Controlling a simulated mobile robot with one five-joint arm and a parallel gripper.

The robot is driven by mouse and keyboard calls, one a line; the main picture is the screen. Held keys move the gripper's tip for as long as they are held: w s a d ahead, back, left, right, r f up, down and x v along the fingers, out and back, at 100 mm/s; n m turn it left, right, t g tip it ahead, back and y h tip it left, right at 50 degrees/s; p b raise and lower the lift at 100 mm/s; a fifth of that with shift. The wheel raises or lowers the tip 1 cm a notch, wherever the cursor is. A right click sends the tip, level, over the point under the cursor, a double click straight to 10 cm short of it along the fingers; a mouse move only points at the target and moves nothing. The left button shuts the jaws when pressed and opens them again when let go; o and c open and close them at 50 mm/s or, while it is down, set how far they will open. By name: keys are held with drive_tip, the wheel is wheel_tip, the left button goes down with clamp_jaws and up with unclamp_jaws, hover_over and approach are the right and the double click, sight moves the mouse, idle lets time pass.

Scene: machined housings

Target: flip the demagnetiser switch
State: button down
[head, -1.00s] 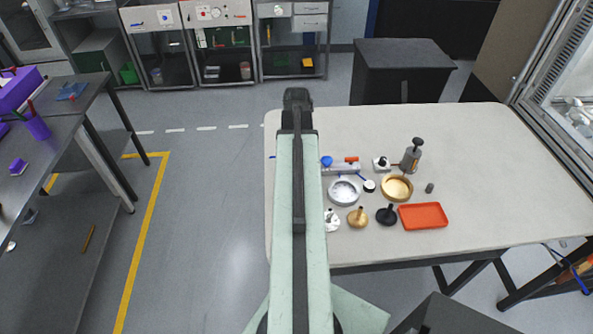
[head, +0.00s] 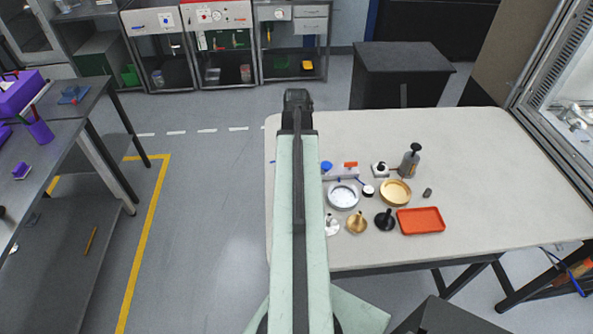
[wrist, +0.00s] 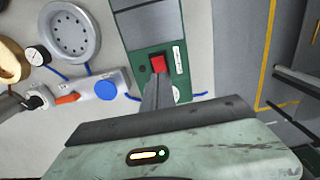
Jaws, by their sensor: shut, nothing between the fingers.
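The demagnetiser (wrist: 150,24) appears to be the green and grey box in the wrist view, with a red rocker switch (wrist: 158,63) on its green panel beside a white label. My gripper (wrist: 157,80) is shut and empty. Its dark fingertips are just below the red switch in the picture, over the green panel. I cannot tell whether they touch the switch. In the head view my arm hides the box and my fingers.
The pale table (head: 490,150) also holds a red tray (head: 421,220). Its right and far parts are clear.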

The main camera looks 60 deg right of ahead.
wheel_tip(320, 180, up, 4)
drive_tip(key=p, duration=0.3)
idle(0.3)
drive_tip(key=w+a+f+n+b, duration=0.3)
drive_tip(key=w+a, duration=0.7)
drive_tip(key=a, duration=0.1)
drive_tip(key=w+a+f+n+b, duration=0.3)
drive_tip(key=w+a, duration=0.6)
drive_tip(key=a, duration=0.2)
drive_tip(key=w+a+f+n+b, duration=0.1)
drive_tip(key=a+f+n+b, duration=0.1)
drive_tip(key=a, duration=1.2)
drive_tip(key=w+a+f+n+b, duration=0.2)
drive_tip(key=a+n, duration=0.1)
drive_tip(key=a, duration=1.1)
drive_tip(key=shift+a+f, duration=0.15)
drive_tip(key=shift+f, duration=0.25)
